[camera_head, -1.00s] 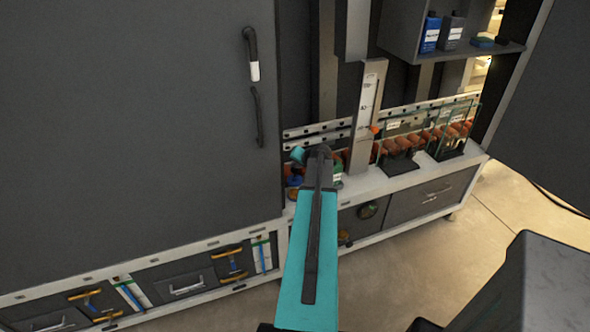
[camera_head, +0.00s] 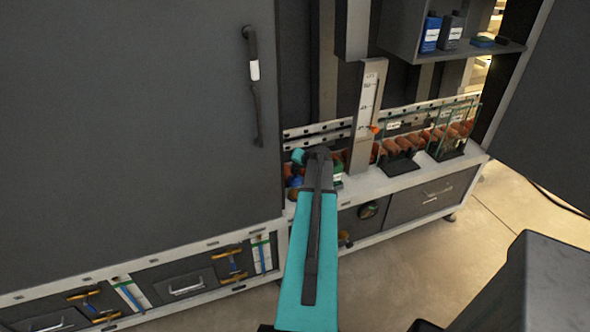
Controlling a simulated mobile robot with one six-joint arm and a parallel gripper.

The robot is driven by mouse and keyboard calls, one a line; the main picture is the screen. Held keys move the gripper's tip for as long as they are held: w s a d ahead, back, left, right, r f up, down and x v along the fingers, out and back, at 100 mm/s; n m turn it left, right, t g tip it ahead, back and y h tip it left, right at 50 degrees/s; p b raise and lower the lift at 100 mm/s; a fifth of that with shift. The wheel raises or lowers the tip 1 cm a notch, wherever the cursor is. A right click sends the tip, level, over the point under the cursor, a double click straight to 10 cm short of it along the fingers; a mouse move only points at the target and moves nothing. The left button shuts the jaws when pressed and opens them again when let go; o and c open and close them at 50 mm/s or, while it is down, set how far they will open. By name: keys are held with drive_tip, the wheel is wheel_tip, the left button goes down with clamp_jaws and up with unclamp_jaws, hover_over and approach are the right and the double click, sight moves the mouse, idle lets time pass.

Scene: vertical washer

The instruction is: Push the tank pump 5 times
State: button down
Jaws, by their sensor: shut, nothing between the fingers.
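My arm (camera_head: 306,250), teal with a dark strip, reaches from the bottom of the view to the low bench between the tall cabinet and the measuring column. Its far end and a teal wrist part (camera_head: 299,156) stand over the bench's left end. My gripper's fingers cannot be made out behind the arm. Small blue and orange parts (camera_head: 294,182) show just left of and below the wrist. I cannot tell whether they belong to the tank pump, and no pump is clearly visible elsewhere. Whether my gripper touches anything is hidden.
A tall grey cabinet (camera_head: 130,120) with a dark handle (camera_head: 251,50) fills the left. A grey measuring column (camera_head: 366,110) with an orange marker stands right of my wrist. Glass-walled tanks (camera_head: 400,140) with orange rollers line the bench. A shelf (camera_head: 400,40) holds bottles.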

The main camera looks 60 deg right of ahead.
sight(296, 172)
drive_tip(key=shift+f+b, duration=0.4)
drive_tip(key=shift+f, duration=0.2)
idle(0.6)
drive_tip(key=shift+r, duration=0.1)
idle(0.4)
drive_tip(key=shift+r+p, duration=0.4)
drive_tip(key=shift+r, duration=1.2)
wheel_tip(296, 172, up, 5)
drive_tip(key=shift+p, duration=0.9)
idle(2.0)
